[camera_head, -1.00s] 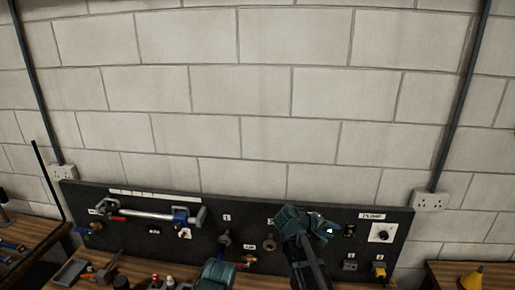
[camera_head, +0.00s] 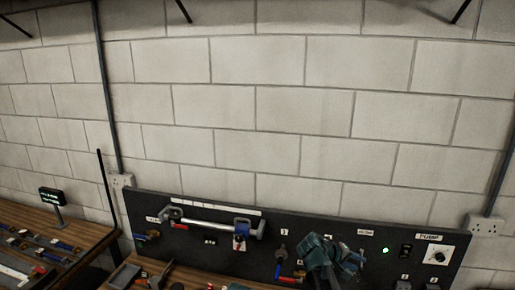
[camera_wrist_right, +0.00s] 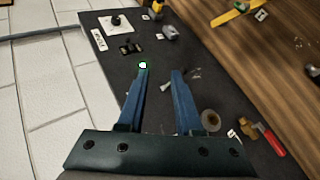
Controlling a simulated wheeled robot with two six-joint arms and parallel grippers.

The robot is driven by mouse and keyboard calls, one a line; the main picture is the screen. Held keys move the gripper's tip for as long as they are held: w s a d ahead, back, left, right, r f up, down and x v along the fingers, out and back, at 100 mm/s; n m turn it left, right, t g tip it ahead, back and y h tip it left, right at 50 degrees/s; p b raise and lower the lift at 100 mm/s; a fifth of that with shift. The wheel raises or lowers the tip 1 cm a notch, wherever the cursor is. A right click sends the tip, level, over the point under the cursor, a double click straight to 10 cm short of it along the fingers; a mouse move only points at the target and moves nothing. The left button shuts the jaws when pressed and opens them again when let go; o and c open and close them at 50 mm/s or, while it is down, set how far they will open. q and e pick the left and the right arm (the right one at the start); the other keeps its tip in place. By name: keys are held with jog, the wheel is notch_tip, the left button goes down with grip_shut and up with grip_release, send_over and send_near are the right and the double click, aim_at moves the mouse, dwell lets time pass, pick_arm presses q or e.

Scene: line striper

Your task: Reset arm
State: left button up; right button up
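My right gripper (camera_head: 350,258) is in front of the dark panel (camera_head: 200,262), left of the pump dial (camera_head: 438,257). In the right wrist view my right gripper (camera_wrist_right: 161,74) shows two blue fingers standing apart with nothing between them. The panel (camera_wrist_right: 95,75) lies beyond the fingers. A green light (camera_wrist_right: 143,65) shows beside the left fingertip; I cannot tell how far behind it is. My left gripper is not visible in the head view.
A horizontal bar on brackets (camera_head: 205,227) is fixed to the panel. Red-handled valves sit along its lower part, one near my right gripper in the wrist view (camera_wrist_right: 262,138). A wooden bench with tools (camera_head: 50,250) is at left.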

jog(key=s+a+f+g+y+b, duration=0.2)
jog(key=s+a+f+y+b, duration=0.2)
jog(key=s+a+f+b, duration=0.6)
jog(key=s+a+f+n+g+y+b, duration=0.1)
jog(key=s+a+f+y+b, duration=0.4)
jog(key=f, duration=1.5)
jog(key=s+a+g+b, duration=0.1)
jog(key=s+a+b, duration=0.4)
jog(key=s+a, duration=0.3)
jog(key=shift+s+a, duration=0.15)
jog(key=shift+a, duration=1.1)
jog(key=shift+d, duration=0.1)
